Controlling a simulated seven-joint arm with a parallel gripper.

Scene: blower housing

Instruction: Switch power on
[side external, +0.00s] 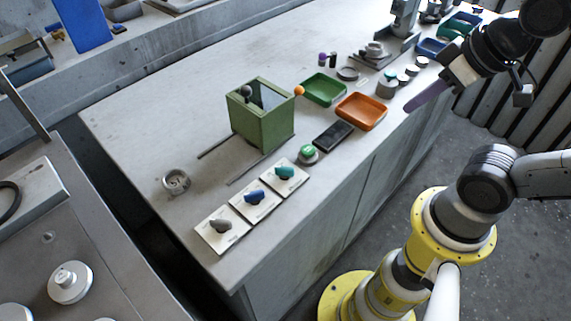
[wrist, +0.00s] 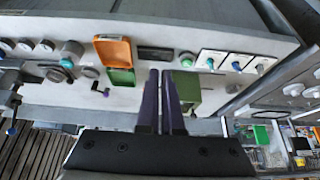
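Three square white plates with rotary knobs lie in a row along the front of the bench: a grey knob (side external: 220,226), a blue knob (side external: 254,196) and a teal knob (side external: 285,172). They also show at the upper right of the wrist view, with the blue one in the middle (wrist: 236,66). Their lettering is too small to read, so I cannot tell which is the power switch. A round green button (side external: 308,151) sits beside the teal knob's plate. My gripper (wrist: 160,72) has two purple fingers close together, apparently empty, well away from the knobs in the side view.
A green box (side external: 262,125) with a lever stands behind the knobs. A dark flat panel (side external: 333,135), an orange tray (side external: 361,112) and a green tray (side external: 324,90) lie between the knobs and my gripper's side. The bench's far left surface is mostly clear.

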